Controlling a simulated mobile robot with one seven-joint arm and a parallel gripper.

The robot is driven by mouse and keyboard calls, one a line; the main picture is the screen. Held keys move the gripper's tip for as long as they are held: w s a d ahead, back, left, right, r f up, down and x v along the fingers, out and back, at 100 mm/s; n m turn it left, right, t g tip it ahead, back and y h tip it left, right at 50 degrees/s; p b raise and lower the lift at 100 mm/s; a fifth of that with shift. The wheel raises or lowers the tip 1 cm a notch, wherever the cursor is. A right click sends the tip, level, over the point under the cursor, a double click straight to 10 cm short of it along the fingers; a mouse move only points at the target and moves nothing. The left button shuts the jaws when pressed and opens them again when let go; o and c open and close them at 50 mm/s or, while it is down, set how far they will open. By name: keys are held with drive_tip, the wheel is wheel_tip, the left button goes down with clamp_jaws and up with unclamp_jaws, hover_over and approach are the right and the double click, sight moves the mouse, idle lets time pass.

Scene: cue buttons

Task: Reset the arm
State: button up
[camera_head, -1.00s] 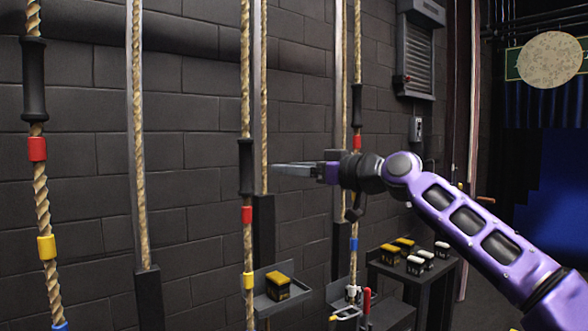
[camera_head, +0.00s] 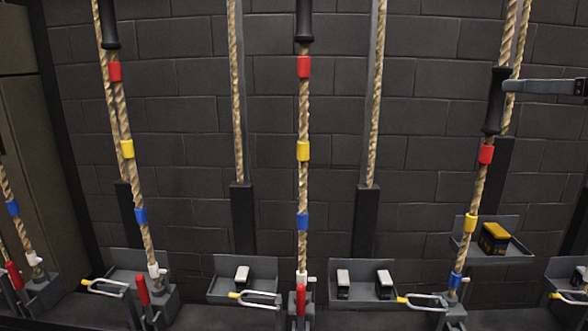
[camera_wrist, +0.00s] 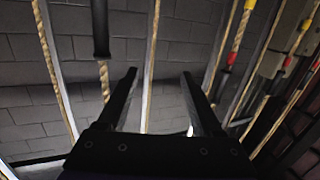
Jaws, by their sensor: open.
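My gripper (camera_wrist: 158,76) is open in the wrist view. Its two dark fingers stand apart with nothing between them, and ropes and the brick wall show beyond. In the head view only the grey finger part of my gripper (camera_head: 507,86) enters at the right edge. It overlaps the black sleeve (camera_head: 494,100) of the right-hand rope in the picture; I cannot tell whether they touch. The rest of my arm is outside the head view.
Ropes with red, yellow and blue bands, such as the middle rope (camera_head: 303,190), hang before a dark brick wall (camera_head: 190,120). Below are grey trays with small blocks (camera_head: 343,283), red-handled levers (camera_head: 143,292) and a black-and-yellow block (camera_head: 493,238).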

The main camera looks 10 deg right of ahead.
drive_tip(key=s+a+f+n+g+p, duration=0.1)
drive_tip(key=a+f+g, duration=0.15)
drive_tip(key=a, duration=0.75)
drive_tip(key=a+f+g+p, duration=0.2)
drive_tip(key=a+f, duration=0.1)
drive_tip(key=a, duration=0.7)
drive_tip(key=s+a+f+m+g+h+p, duration=0.1)
drive_tip(key=s+a+f+g, duration=0.1)
drive_tip(key=f, duration=0.7)
drive_tip(key=s+a+f+m+g+p, duration=0.1)
drive_tip(key=a+f+g, duration=0.4)
drive_tip(key=f, duration=0.5)
drive_tip(key=shift+s+a+h, duration=0.4)
drive_tip(key=shift+s+a, duration=0.3)
drive_tip(key=shift+a, duration=0.55)
